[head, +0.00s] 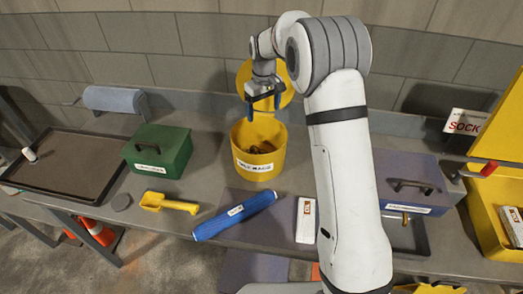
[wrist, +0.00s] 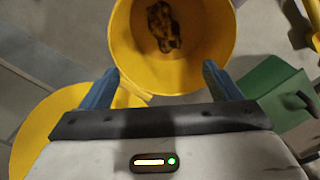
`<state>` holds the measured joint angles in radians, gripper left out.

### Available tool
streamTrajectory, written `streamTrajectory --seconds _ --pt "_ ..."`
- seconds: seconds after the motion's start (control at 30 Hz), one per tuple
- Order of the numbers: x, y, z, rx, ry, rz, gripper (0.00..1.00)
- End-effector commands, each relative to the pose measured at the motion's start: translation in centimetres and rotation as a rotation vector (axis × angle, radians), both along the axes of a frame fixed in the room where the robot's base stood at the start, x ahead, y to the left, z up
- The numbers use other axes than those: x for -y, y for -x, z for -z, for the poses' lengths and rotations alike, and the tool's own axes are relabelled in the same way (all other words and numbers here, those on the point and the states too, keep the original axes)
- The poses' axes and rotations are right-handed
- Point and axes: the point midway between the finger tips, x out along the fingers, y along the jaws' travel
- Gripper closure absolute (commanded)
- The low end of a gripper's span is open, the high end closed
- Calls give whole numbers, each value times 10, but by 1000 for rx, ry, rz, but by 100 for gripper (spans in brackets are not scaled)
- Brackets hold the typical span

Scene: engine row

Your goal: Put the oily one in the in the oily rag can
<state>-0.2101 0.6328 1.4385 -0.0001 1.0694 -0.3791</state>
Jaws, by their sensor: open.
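The yellow oily rag can (head: 258,178) stands on the bench, upright, with a white label on its front. Its round yellow lid (head: 285,82) is raised at the back, and the lid also shows in the wrist view (wrist: 45,125). My gripper (head: 263,108) is open and empty just above the can's mouth. In the wrist view my two blue fingertips (wrist: 160,70) are apart over the near rim of the can (wrist: 215,70). A crumpled brown, dark-stained rag (wrist: 163,27) lies inside the can, apart from the fingers.
A green box (head: 157,150) and yellow scoop (head: 168,203) are left of the can. A blue roll (head: 235,215) and white-red box (head: 306,220) lie in front. A blue-grey toolbox (head: 408,182) and yellow bin (head: 490,225) are right. A dark tray (head: 75,165) is far left.

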Motion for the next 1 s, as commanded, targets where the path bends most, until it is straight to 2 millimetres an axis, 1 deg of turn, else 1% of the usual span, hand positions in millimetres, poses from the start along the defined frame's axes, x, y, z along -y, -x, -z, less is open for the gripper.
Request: streamTrajectory --seconds 0.1,0.2,0.33,0.5,0.87,0.93,1.0 --pt "0 -1 -21 4 -1 0 16" --pt "0 -1 -37 3 -1 0 16" --pt "0 0 -52 1 -1 0 16" --pt "0 0 -58 -1 1 0 16" --pt "0 2 -60 0 0 2 16" --pt "4 6 -65 7 -1 11 16" --pt "10 16 -74 17 -3 30 16"
